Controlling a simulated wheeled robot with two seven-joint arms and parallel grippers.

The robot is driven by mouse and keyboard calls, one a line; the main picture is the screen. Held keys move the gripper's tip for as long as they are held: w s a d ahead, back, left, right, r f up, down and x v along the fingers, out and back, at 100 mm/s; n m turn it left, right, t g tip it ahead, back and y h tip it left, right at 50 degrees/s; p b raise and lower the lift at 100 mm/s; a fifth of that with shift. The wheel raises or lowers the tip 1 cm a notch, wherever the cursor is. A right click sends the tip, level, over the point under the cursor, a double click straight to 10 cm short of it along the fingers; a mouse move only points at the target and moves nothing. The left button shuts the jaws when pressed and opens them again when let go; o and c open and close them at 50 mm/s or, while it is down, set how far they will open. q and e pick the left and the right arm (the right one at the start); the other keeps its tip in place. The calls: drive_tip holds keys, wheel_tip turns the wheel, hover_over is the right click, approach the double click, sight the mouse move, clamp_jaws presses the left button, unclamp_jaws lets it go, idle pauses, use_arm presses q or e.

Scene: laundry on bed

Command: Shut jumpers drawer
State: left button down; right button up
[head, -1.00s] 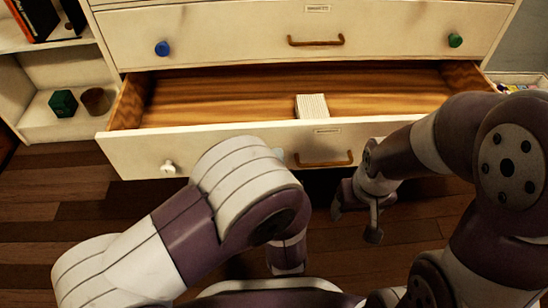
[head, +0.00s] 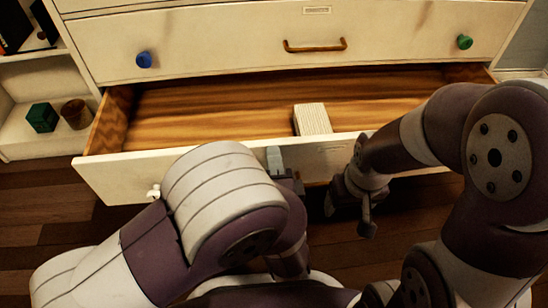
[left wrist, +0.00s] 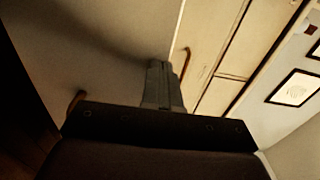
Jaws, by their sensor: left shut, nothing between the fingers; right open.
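The bottom drawer (head: 115,178) of a cream chest is pulled well out, with its wooden inside showing; its label is too small to read. A pale ridged block (head: 312,119) lies inside, near the front. My left gripper (head: 274,158) is shut and empty, its fingertips at the middle of the drawer's front panel; I cannot tell whether they touch. In the left wrist view the shut fingers (left wrist: 160,80) point toward a pale surface. My right gripper (head: 348,212) is open and empty, in front of and below the drawer front.
The drawer above is shut, with a brown handle (head: 314,46), a blue knob (head: 144,60) and a green knob (head: 464,42). A green box (head: 42,117) and brown cup (head: 76,114) stand on a shelf at left. Dark wooden floor (head: 40,215) is clear at lower left.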

use_arm(q)
drive_tip(key=w+p, duration=0.7)
drive_tip(key=w, duration=1.3)
drive_tip(key=shift+w+a, duration=0.35)
drive_tip(key=shift+w, duration=0.05)
